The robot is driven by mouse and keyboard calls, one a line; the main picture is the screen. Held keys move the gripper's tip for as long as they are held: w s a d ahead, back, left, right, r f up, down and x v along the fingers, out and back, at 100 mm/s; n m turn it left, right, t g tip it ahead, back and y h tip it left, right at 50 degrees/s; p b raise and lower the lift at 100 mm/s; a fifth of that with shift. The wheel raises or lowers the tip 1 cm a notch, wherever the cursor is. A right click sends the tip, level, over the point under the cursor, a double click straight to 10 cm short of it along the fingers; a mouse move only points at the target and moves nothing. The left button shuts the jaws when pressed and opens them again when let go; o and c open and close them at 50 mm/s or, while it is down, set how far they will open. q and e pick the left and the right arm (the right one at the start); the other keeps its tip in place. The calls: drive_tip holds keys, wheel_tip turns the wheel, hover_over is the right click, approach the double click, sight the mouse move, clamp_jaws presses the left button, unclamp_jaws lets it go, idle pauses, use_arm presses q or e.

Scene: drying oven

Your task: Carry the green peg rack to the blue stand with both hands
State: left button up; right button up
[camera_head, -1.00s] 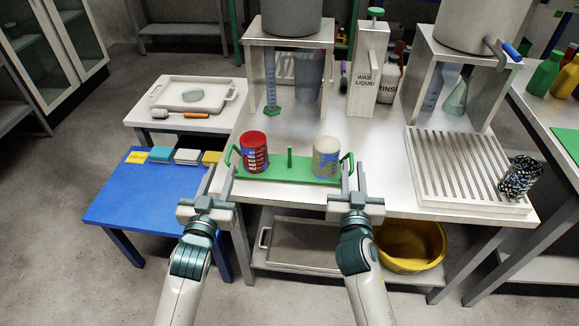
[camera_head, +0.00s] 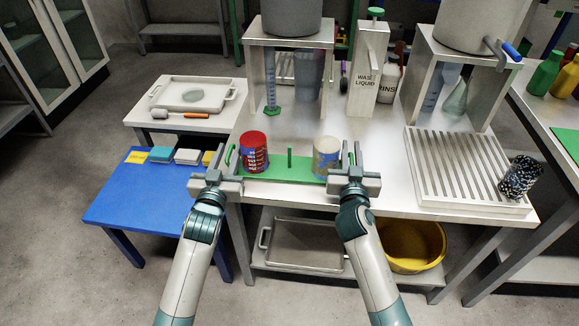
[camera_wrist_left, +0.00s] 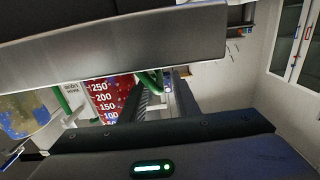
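The green peg rack (camera_head: 272,171) lies on the steel table near its front edge, with a short green peg (camera_head: 290,157) at its middle and an upright handle at each end. A red printed cup (camera_head: 254,149) stands on its left part and a tan and blue cup (camera_head: 326,153) on its right part. My left gripper (camera_head: 229,165) is open at the left handle (camera_head: 228,154); green handle shows near its fingers in the left wrist view (camera_wrist_left: 150,81). My right gripper (camera_head: 351,164) looks open, its fingers at the right handle, which they partly hide.
The blue stand (camera_head: 135,197) is low at the left, with several small boxes (camera_head: 188,156) along its back edge and bare top in front. A slatted drain board (camera_head: 455,178) is right of the rack. A yellow basin (camera_head: 415,243) sits below.

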use_arm(q)
clamp_jaws()
use_arm(e)
drive_tip(key=shift+d, duration=0.1)
clamp_jaws()
use_arm(q)
drive_tip(key=shift+a+r, duration=0.1)
drive_tip(key=shift+a, duration=0.05)
use_arm(e)
drive_tip(key=shift+r, duration=0.15)
